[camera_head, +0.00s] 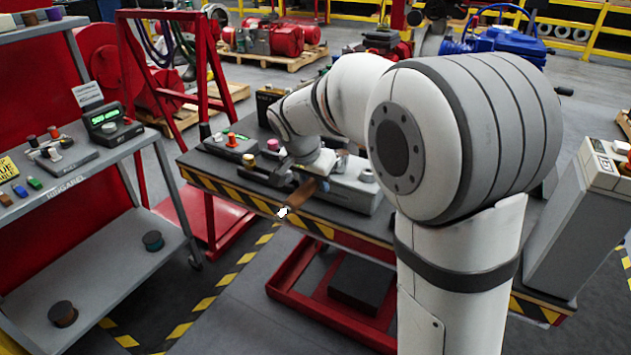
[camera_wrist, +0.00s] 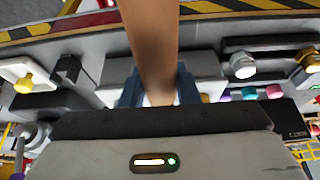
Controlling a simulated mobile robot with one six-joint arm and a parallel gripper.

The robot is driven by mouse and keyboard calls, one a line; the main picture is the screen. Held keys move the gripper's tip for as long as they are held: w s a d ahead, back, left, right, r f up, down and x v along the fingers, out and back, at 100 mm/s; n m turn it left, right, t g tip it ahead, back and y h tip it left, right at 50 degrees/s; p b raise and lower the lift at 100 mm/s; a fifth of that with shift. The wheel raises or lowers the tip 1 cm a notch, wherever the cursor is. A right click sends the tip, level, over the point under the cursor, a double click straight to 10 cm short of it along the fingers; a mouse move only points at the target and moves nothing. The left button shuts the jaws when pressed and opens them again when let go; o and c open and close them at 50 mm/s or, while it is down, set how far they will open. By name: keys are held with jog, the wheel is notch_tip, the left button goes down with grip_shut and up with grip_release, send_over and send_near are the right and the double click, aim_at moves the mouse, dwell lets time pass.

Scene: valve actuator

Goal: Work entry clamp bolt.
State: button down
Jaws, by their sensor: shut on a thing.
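My gripper (camera_wrist: 159,92) is shut on a brown, handle-like tool (camera_wrist: 153,35). In the wrist view it rises from between the blue-grey fingers and runs out past the top edge. In the head view the tool (camera_head: 298,194) slants down to the left over the bench's striped front edge, with a small white piece at its lower end. My gripper (camera_head: 318,180) is low over the bench, beside a grey box-shaped fixture (camera_head: 352,190). I cannot make out which part is the entry clamp bolt; the gripper body and arm hide some of the bench.
The workbench (camera_head: 240,193) has a black and yellow front edge and holds several small fixtures. Coloured knobs, including a yellow one (camera_wrist: 23,84), and a silver round fitting (camera_wrist: 243,65) lie close around my gripper. A grey tool cart (camera_head: 100,165) stands at left, with open floor between.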

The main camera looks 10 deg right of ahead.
jog(key=shift+w+a+r+p, duration=0.1)
jog(key=shift+r+p, duration=1.3)
jog(key=shift+r, duration=1.15)
notch_tip(320, 180, up, 3)
jog(key=p, duration=0.3)
jog(key=shift+r, duration=0.1)
